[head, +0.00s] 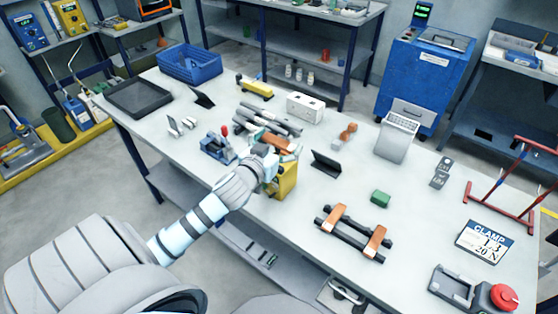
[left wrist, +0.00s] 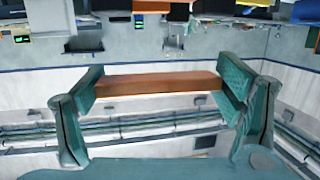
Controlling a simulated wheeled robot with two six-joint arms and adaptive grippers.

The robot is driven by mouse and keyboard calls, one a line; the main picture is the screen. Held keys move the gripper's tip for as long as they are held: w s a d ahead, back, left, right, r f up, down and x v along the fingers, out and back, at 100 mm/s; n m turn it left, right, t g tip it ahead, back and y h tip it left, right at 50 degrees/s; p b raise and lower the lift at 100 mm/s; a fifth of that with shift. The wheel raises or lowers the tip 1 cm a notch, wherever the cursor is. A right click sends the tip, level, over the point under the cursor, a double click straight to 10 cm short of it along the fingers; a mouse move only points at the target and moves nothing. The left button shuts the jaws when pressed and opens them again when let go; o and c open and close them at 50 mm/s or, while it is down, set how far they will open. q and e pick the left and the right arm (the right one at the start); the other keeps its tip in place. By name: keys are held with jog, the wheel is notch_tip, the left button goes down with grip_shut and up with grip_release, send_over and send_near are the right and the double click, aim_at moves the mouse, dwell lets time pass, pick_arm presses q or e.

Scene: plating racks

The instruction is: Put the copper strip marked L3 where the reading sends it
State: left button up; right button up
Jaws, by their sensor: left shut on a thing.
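My left gripper (head: 283,154) is over the middle of the bench, above a yellow block-shaped thing (head: 286,181). In the left wrist view the gripper (left wrist: 165,88) is shut on a copper strip (left wrist: 155,84), which spans between its two teal fingers. I see no marking on the strip. Two copper pieces (head: 335,216) (head: 376,240) lie across a pair of dark rails (head: 350,240) at the front. A card (head: 484,242) at right reads CLAMP, then what looks like 1.3 or L3, and 20 N. My right gripper is not in view.
A red rack frame (head: 515,185) stands at right. A blue vise-like tool (head: 218,147), blue crate (head: 190,64) and black tray (head: 139,98) are at left.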

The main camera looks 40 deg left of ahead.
aim_at(283, 153)
pick_arm(q)
notch_tip(283, 153, down, 5)
jog(key=shift+s+r+b, duration=0.1)
jog(key=shift+s+b, duration=0.05)
jog(key=shift+b, duration=0.15)
jog(key=shift+f, duration=0.25)
jog(key=shift+f, duration=0.1)
jog(key=shift+f+b, duration=0.25)
jog(key=shift+b, duration=0.05)
jog(key=o, duration=1.8)
